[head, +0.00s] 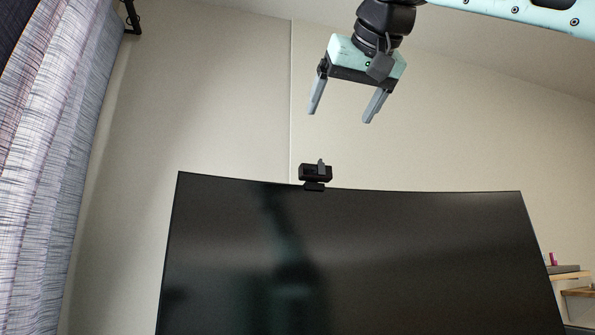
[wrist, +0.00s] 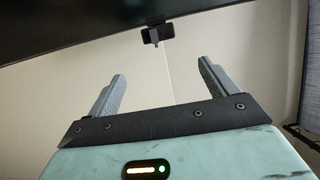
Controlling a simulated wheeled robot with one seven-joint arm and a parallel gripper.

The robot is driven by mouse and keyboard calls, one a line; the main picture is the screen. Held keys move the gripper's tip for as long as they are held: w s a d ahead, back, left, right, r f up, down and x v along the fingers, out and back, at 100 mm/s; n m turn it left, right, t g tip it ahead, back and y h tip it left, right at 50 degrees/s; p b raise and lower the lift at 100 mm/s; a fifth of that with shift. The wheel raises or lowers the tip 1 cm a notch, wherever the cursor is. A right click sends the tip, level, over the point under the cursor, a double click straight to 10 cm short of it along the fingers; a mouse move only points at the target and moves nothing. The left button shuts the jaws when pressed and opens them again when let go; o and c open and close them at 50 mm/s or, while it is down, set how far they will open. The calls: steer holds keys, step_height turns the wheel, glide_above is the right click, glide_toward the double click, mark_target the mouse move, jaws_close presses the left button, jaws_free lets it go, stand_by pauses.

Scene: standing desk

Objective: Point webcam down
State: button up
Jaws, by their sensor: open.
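The webcam (head: 316,173) is a small black block clipped on the top edge of a wide dark monitor (head: 400,250), left of the edge's middle. In the wrist view the webcam (wrist: 156,34) shows beyond the fingers, near the top, between them. My gripper (head: 339,116) is open and empty, with two grey fingers pointing down. In the head view it appears above the webcam, apart from it. It also shows in the wrist view (wrist: 163,82). The exact depth between fingers and webcam is hard to tell.
A grey-blue curtain (head: 45,140) hangs at the left. A pale wall (head: 220,90) stands behind the monitor. A wooden shelf (head: 572,277) with small items is at the lower right. The space around my gripper looks clear.

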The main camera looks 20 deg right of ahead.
mark_target(315, 169)
steer(key=p+x, duration=0.6)
steer(key=x, duration=1)
steer(key=shift+w+r, duration=0.1)
steer(key=shift+w, duration=0.2)
steer(key=shift+w+d+f, duration=0.1)
steer(key=shift+w+f, duration=0.15)
steer(key=shift+w, duration=0.05)
steer(key=c, duration=1)
